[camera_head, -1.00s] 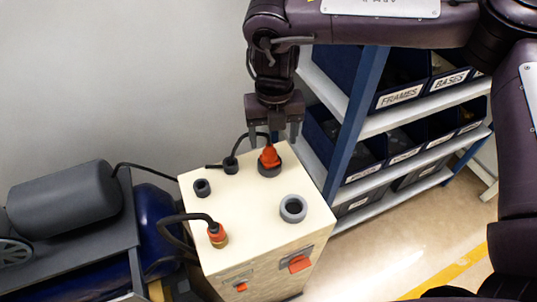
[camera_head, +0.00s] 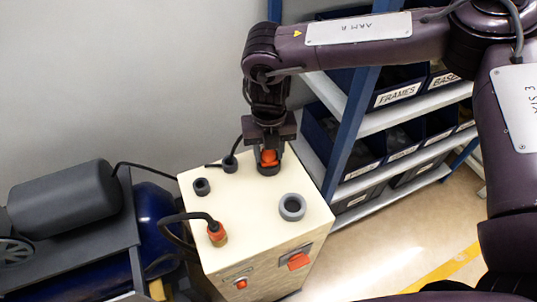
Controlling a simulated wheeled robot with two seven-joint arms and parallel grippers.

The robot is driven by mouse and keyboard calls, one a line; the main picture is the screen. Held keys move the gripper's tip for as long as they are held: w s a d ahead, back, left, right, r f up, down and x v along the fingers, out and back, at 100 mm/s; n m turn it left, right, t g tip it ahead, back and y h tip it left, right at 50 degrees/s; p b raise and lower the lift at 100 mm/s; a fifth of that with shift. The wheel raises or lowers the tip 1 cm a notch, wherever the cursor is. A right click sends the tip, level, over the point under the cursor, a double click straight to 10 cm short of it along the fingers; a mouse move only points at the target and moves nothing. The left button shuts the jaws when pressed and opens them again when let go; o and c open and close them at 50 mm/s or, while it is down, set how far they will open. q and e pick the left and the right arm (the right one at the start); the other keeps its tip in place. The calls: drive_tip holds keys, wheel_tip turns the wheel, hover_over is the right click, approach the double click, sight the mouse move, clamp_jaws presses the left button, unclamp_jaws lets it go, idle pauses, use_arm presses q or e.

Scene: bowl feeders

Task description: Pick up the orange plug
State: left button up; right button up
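The orange plug (camera_head: 269,158) stands upright in a dark round socket on the back part of the cream box top. A black cable runs from it to a small dark fitting. My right gripper (camera_head: 269,150) points down right over the plug, its fingers at the plug's top. The fingers are dark and small here, and I cannot tell whether they are closed on it. My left gripper is not in view.
The cream box (camera_head: 245,190) also carries a second orange-collared plug (camera_head: 217,234), a grey ring socket (camera_head: 292,207) and a small dark socket (camera_head: 201,187). A shelf with labelled bins (camera_head: 345,140) stands behind right. A grey motor on a blue tank (camera_head: 65,200) is at left.

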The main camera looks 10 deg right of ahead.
drive_tip(key=c, duration=0.4)
